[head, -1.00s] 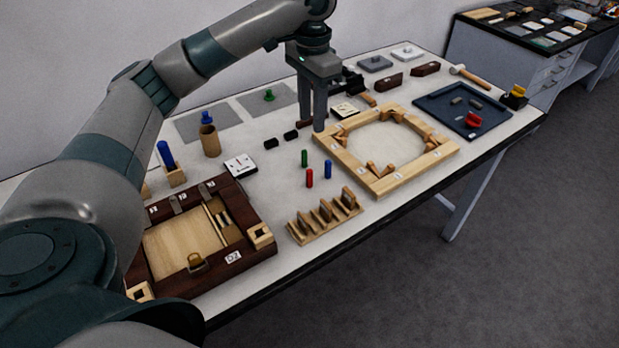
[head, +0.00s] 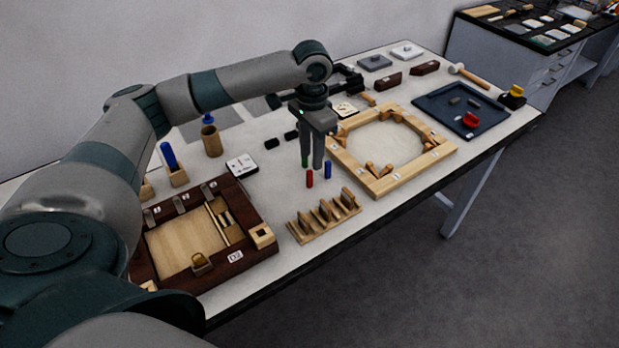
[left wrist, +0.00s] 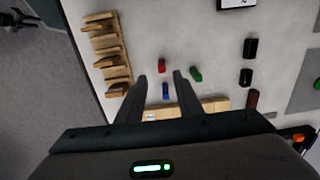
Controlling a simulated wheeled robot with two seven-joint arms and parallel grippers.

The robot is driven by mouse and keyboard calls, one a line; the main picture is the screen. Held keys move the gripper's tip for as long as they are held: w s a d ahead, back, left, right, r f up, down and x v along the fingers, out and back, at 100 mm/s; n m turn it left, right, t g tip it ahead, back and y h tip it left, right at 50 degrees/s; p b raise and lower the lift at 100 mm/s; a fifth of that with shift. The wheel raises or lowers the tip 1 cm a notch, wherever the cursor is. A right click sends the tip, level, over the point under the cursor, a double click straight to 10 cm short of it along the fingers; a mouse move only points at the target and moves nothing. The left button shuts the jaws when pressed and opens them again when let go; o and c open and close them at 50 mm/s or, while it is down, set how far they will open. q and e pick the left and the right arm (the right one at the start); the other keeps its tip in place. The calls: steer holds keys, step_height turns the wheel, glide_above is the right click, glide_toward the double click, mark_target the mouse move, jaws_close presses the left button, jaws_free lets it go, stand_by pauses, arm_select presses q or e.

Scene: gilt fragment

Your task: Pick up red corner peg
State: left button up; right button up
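The red corner peg (head: 310,178) stands upright on the white table, with a blue peg (head: 327,170) to its right. A green peg stands close behind, mostly hidden by my fingers in the head view; it shows in the left wrist view (left wrist: 196,74). My left gripper (head: 311,164) points down above the pegs. In the left wrist view its two fingers (left wrist: 160,75) are apart and empty. The red peg (left wrist: 162,66) and blue peg (left wrist: 165,90) appear in line with the gap between them, below the fingertips. My right gripper is in neither view.
A slotted wooden rack (head: 325,220) stands in front of the pegs. A wooden frame with a round opening (head: 398,178) lies to the right, a dark wooden box frame (head: 262,205) to the left. A dark blue tray (head: 430,104) lies at the far right.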

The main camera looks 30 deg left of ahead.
mark_target(309, 171)
arm_select(q)
steer(key=shift+f, duration=0.1)
steer(key=shift+f+p, duration=0.25)
steer(key=shift+p, duration=0.05)
steer(key=f, duration=0.1)
steer(key=f+p, duration=0.1)
steer(key=f, duration=0.1)
steer(key=shift+s+a+f, duration=0.1)
steer(key=shift+a+f, duration=0.15)
steer(key=shift+f, duration=0.15)
steer(key=shift+f+p, duration=0.3)
steer(key=shift+f, duration=0.05)
steer(key=shift+c, duration=0.4)
jaws_close()
